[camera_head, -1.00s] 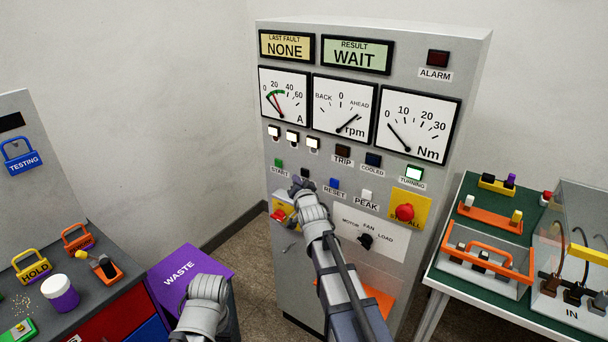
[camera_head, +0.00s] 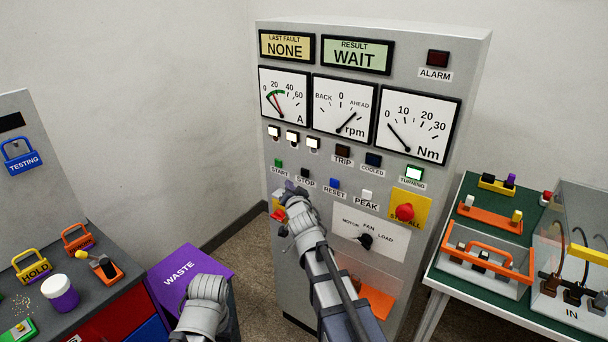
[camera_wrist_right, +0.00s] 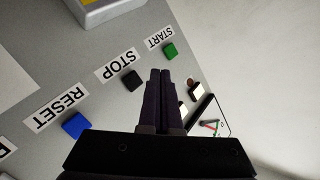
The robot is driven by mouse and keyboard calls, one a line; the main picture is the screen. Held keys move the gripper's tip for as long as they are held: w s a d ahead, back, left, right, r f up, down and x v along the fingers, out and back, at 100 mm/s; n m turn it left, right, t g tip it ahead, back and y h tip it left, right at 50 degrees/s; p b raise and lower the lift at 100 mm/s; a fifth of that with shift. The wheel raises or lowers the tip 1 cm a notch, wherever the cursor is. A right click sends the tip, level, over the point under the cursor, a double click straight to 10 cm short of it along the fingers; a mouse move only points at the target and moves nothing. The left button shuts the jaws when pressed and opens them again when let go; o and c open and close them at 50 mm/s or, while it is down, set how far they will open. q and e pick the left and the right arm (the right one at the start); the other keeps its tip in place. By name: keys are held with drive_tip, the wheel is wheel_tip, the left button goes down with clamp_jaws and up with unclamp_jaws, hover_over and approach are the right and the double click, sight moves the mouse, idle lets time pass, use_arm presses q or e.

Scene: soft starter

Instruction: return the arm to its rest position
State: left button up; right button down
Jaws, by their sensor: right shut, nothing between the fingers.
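My right gripper (camera_head: 290,187) is in front of the grey control cabinet (camera_head: 378,275), just below the row of buttons. In the right wrist view the right gripper (camera_wrist_right: 160,72) has its two dark fingers together, with nothing between them. The blue RESET button (camera_wrist_right: 76,125) is at lower left there. My left arm shows at the bottom of the head view, but its gripper is not visible.
A purple WASTE bin (camera_head: 183,270) stands left of the cabinet. A grey workbench with padlocks and a jar (camera_head: 61,293) is at far left. A red stop knob (camera_head: 404,212) sticks out of the cabinet.

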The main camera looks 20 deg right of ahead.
drive_tip(key=s+a+f+n+g+p, duration=0.2)
drive_tip(key=s+a+f+n+g, duration=0.35)
drive_tip(key=s, duration=0.65)
drive_tip(key=s+a+f+n+g+p, duration=0.3)
drive_tip(key=s+a+f+g, duration=0.45)
drive_tip(key=s, duration=0.35)
drive_tip(key=s+a+n+g, duration=0.2)
drive_tip(key=s+n+g, duration=0.1)
drive_tip(key=s, duration=0.8)
drive_tip(key=shift+a+n+y+p, duration=0.35)
drive_tip(key=shift+n+y+p, duration=0.05)
drive_tip(key=shift+n, duration=0.15)
